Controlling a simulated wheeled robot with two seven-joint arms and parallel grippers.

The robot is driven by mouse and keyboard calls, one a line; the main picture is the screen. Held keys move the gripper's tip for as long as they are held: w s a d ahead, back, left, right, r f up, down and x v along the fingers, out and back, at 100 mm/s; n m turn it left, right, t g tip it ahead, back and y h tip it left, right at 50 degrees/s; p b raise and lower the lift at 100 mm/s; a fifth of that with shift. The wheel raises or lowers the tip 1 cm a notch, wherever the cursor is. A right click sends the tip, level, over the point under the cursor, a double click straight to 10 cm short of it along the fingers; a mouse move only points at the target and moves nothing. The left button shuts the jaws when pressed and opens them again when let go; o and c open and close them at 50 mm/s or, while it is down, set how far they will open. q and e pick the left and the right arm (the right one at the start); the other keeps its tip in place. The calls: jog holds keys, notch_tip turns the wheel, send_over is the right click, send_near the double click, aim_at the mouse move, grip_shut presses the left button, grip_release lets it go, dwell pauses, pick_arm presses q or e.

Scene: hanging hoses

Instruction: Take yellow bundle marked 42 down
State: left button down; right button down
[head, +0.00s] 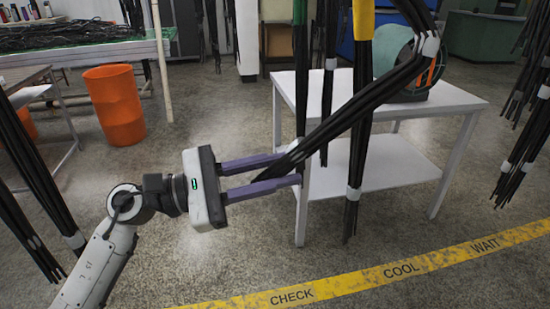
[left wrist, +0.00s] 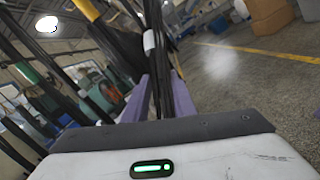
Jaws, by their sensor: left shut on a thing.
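My left gripper (head: 280,171) has its purple fingers shut on the lower end of a black hose bundle (head: 365,103). This bundle is pulled slantwise, running up to the right to a white tie (head: 430,47) and out of the top edge; no coloured band shows on it. In the left wrist view the held bundle (left wrist: 157,80) runs up from between the fingers. A bundle with a yellow band (head: 363,20) hangs straight down behind the held one. The number 42 is not readable anywhere. My right gripper is not in view.
A white table (head: 455,98) stands behind the hoses, with an orange and dark object (head: 428,80) on it. A bundle with a green band (head: 300,12) and other bundles hang nearby. An orange bin (head: 115,105) stands at left. A yellow floor strip (head: 350,280) crosses the front.

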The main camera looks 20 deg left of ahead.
pick_arm(q)
jog(key=s+d+p, duration=0.2)
jog(key=s+d, duration=0.5)
jog(key=s, duration=0.3)
jog(key=shift+s, duration=0.15)
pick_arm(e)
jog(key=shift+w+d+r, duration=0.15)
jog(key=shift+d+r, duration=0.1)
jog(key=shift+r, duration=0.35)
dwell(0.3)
